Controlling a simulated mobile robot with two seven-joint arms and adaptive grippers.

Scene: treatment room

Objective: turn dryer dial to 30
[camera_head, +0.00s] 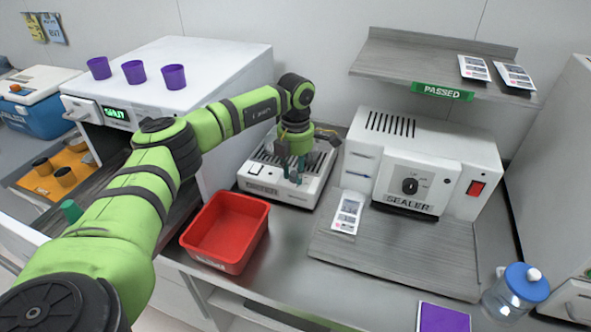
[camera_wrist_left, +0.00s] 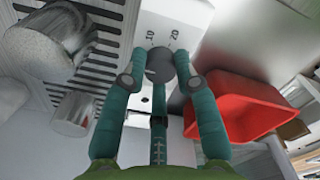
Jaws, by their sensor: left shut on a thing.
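The dryer (camera_head: 262,181) is a low white unit with a slotted top, at the middle of the counter in the head view. Its dial (camera_wrist_left: 159,66) is a round grey knob in the left wrist view, with the marks 10 and 20 printed beside it. My left gripper (camera_head: 296,180) reaches down over the dryer. In the left wrist view its green fingers (camera_wrist_left: 164,80) are shut on the dial from both sides. I cannot tell which mark the dial points to, and no 30 mark shows. The head view hides the dial behind the gripper. My right gripper is not in view.
A red bin (camera_head: 226,228) stands close to the dryer's front left. A white sealer (camera_head: 425,165) stands to the right. Metallic cup-like items (camera_wrist_left: 72,114) sit on the dryer's slotted top. A white machine (camera_head: 165,75) with purple cups stands at left. A jar (camera_head: 515,290) stands front right.

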